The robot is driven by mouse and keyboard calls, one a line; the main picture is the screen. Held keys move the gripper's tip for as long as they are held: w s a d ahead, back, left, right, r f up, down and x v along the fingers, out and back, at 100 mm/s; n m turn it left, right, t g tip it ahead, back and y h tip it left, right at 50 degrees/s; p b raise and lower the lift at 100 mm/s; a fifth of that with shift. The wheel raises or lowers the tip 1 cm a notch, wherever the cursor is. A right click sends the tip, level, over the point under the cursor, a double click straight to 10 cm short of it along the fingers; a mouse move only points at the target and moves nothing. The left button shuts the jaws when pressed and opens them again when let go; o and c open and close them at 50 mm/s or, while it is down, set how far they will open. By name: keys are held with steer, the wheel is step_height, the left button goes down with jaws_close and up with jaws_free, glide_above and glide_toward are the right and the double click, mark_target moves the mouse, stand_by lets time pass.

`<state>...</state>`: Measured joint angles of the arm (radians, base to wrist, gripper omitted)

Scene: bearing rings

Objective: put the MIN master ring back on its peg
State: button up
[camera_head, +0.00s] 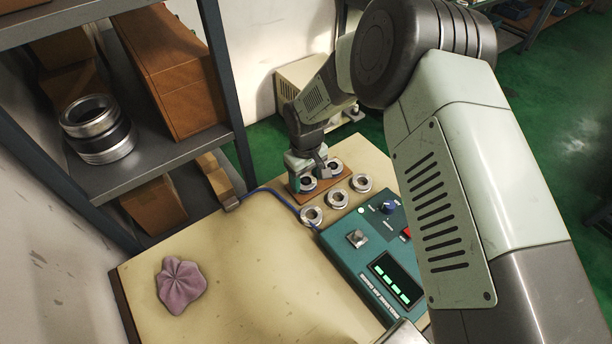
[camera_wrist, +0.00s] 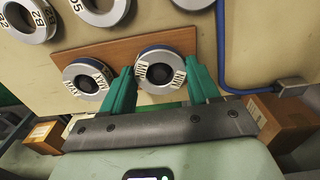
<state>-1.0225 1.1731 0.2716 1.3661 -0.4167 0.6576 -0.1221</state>
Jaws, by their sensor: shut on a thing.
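The MIN ring (camera_wrist: 160,57), a silver ring with a white MIN label and a blue edge, is between the green fingers of my gripper (camera_wrist: 161,75) in the wrist view. The gripper is shut on it, one finger on each side. The MIN ring also shows in the head view (camera_head: 308,186), partly hidden under the gripper (camera_head: 306,175). It is over the wooden board (camera_wrist: 120,52), near one end. Its centre is dark, and I cannot tell whether it sits fully down on a peg. The MAX ring (camera_wrist: 88,78) sits beside it on the same board.
Loose labelled rings (camera_head: 338,199) lie in a row beside the board. A teal gauge box (camera_head: 350,262) with a screen stands close by. A blue cable (camera_head: 270,191) runs past the board's end. A purple cloth (camera_head: 181,284) lies on the open left tabletop.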

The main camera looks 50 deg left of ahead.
stand_by(0.3)
steer(key=o, duration=1.5)
steer(key=shift+c, duration=0.2)
steer(key=shift+r, duration=3.7)
